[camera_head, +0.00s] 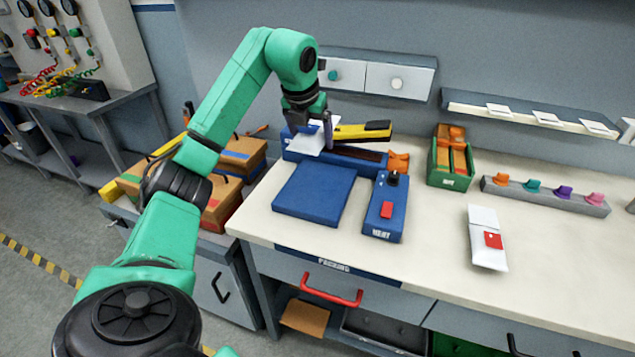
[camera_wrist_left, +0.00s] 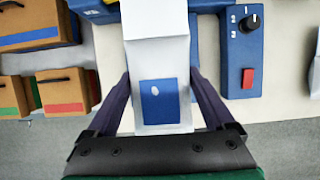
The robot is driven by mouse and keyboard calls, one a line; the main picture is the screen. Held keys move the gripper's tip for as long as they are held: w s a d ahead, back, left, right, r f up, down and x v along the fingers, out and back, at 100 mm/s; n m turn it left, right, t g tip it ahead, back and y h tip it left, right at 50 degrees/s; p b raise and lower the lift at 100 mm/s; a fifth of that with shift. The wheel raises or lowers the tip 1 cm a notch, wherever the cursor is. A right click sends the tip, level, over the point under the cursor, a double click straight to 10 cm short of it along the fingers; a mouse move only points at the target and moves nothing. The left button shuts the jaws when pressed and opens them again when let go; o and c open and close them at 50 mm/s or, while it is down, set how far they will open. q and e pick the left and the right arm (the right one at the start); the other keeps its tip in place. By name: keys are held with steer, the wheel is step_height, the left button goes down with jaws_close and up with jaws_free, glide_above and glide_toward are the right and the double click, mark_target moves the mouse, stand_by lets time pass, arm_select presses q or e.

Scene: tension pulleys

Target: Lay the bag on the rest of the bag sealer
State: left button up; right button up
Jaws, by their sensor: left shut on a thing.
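My left gripper (camera_head: 318,122) is shut on a white bag (camera_head: 313,143), over the back of the bench at the bag sealer. In the left wrist view the bag (camera_wrist_left: 157,52) lies between the fingers, with its blue label towards the gripper. The bag sealer has a blue body with a yellow and black lever arm (camera_head: 362,131), raised above it. Its flat blue rest (camera_head: 315,193) lies in front and looks bare in the head view. I cannot tell whether the bag touches the sealer. My right gripper is out of view.
A blue heat control box (camera_head: 381,222) with a knob and red switch stands right of the rest. Orange-brown boxes (camera_head: 238,153) stand at the left. A green bin (camera_head: 449,176), a grey peg rail (camera_head: 545,196) and another white bag with a red label (camera_head: 485,225) are at right.

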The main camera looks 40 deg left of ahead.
arm_select(q)
glide_above(316, 188)
steer(key=s, duration=0.2)
step_height(316, 188, down, 6)
steer(key=f, duration=0.6)
steer(key=shift+w+d+f, duration=0.25)
steer(key=shift+d+f, duration=0.05)
steer(key=shift+f, duration=0.45)
steer(key=shift+w+a, duration=0.1)
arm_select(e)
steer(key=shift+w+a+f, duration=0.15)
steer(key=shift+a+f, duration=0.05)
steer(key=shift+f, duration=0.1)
arm_select(q)
steer(key=o, duration=1.3)
steer(key=shift+f, duration=0.1)
